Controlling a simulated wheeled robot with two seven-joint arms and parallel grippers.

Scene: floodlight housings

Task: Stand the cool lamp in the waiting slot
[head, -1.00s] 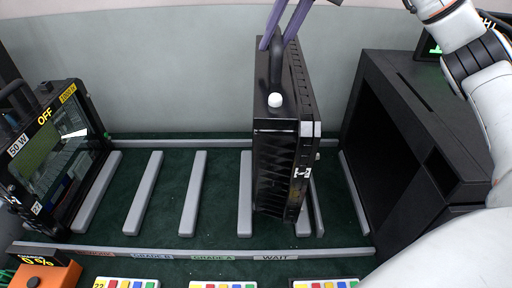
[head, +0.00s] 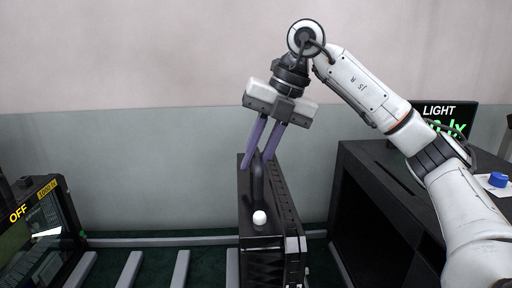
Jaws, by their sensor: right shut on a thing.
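A black lamp housing (head: 259,237) stands upright at centre, its narrow end facing me, with a white knob on top and a black carrying handle (head: 258,182). My right gripper (head: 258,163) comes from above, its purple fingers shut on that handle. The lamp is just right of a grey divider bar (head: 232,268), over the slot row. Its lower end is cut off by the picture's bottom edge, so I cannot tell now whether it rests on the slot floor. The slot labels are out of view. My left gripper is not in view.
More divider bars (head: 130,268) with empty slots lie between. A black open-fronted box (head: 375,190) is close on the right, with a LIGHT display (head: 445,118) behind it.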

